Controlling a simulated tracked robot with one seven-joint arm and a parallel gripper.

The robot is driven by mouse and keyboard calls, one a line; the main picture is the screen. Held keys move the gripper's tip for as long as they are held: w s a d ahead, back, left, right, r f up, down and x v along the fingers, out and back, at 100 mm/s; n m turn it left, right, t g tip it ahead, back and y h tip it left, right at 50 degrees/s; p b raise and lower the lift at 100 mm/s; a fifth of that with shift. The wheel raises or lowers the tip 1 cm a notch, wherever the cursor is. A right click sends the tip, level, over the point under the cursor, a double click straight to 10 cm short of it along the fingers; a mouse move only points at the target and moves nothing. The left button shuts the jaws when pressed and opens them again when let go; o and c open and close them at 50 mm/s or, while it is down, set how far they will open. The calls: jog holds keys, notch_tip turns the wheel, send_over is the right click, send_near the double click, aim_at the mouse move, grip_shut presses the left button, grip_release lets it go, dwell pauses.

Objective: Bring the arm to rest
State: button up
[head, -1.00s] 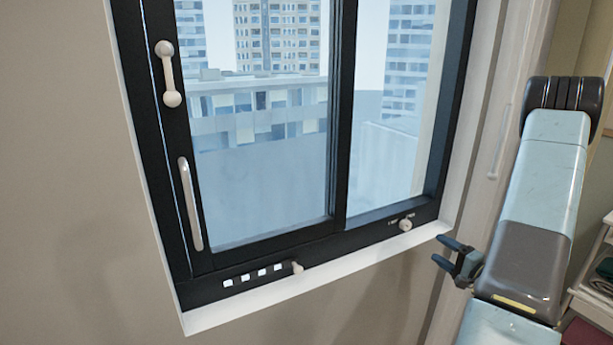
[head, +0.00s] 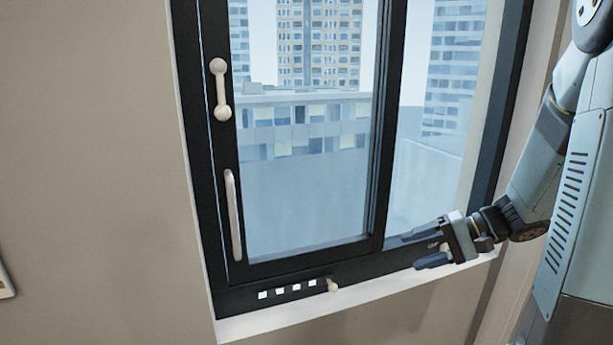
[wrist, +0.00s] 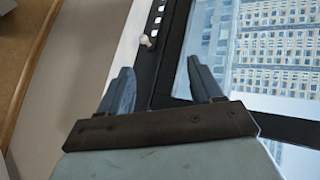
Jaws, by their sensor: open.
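My gripper (head: 425,249) is in front of the lower right part of the window frame in the head view. Its two dark fingers point left and are spread apart with nothing between them. In the wrist view my open gripper (wrist: 160,88) shows both fingers, with the black window frame behind them. My arm comes in from the right edge of the head view, bent. I cannot tell whether the fingers touch the frame or sill.
The window (head: 310,195) has a black frame, a two-knobbed lever (head: 221,90), a long pale handle (head: 233,215) and a small knob (head: 332,285) beside white marks on the lower rail. A white sill (head: 260,323) runs below.

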jog(key=s+a+r+n+t+h, duration=0.1)
jog(key=s+r+n+t+h, duration=0.1)
jog(key=s+r+h, duration=0.9)
jog(key=s+r+n, duration=0.1)
jog(key=s, duration=0.2)
jog(key=shift+n+t+h, duration=0.4)
dwell(1.9)
